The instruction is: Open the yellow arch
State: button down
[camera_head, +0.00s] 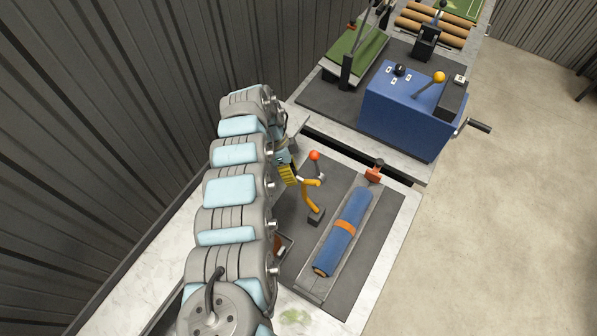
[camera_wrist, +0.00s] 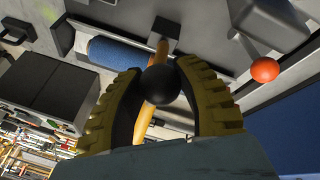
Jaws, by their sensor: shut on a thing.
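The yellow arch (camera_head: 309,198) rises from a small dark base block (camera_head: 316,217) beside the blue roll, on the left side. In the wrist view the arch (camera_wrist: 145,120) runs behind a black ball knob (camera_wrist: 160,85). My gripper (camera_head: 292,174) is at the upper left of the arch in the head view. In the wrist view its two ridged yellow fingers (camera_wrist: 160,78) are closed around the black knob, one on each side. The knob is hidden in the head view.
A blue roll (camera_head: 335,245) with an orange band (camera_head: 345,227) lies in a grey tray right of the arch. A red-ball lever (camera_head: 315,156) stands close behind the arch; its ball also shows in the wrist view (camera_wrist: 264,70). A red clamp (camera_head: 374,174) and a blue cabinet (camera_head: 405,125) stand farther back.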

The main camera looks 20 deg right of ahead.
jog(key=shift+w+a, duration=0.15)
jog(key=shift+a, duration=0.05)
jog(key=c, duration=0.6)
grip_release()
jog(key=shift+a, duration=0.2)
jog(key=shift+d, duration=0.15)
jog(key=v, duration=1.2)
